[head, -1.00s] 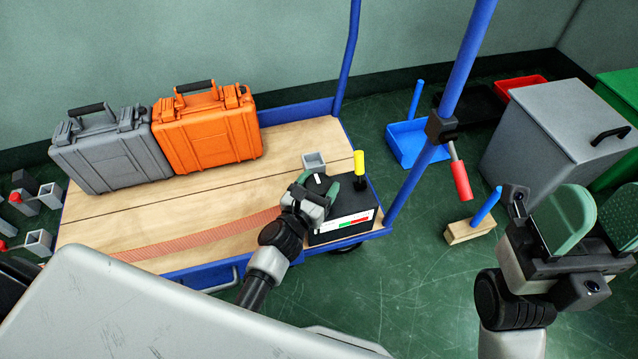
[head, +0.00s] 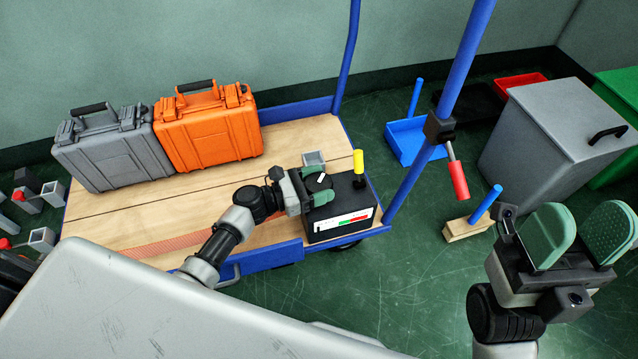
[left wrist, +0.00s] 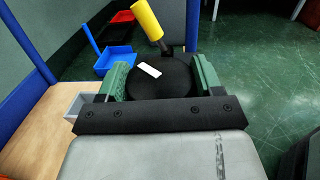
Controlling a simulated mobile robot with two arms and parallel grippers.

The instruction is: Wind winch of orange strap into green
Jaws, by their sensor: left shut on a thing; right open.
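The winch is a black box (head: 338,230) at the trolley's near right corner, with a white, red and green strip (head: 350,221) on its front. No pointer on the strip can be made out. My left gripper (head: 318,188) is shut on the winch's round black knob (left wrist: 160,82), one green finger on each side. The knob has a white mark (left wrist: 148,70). A yellow handle (head: 358,162) stands up beside it, also in the left wrist view (left wrist: 147,18). My right gripper (head: 580,240) is open and empty at the right.
A grey case (head: 112,150) and an orange case (head: 208,130) stand on the wooden deck (head: 140,208). A blue post with a red handle (head: 457,180) rises right of the winch. A wooden block with a blue peg (head: 468,228) and a grey bin (head: 550,140) stand on the floor.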

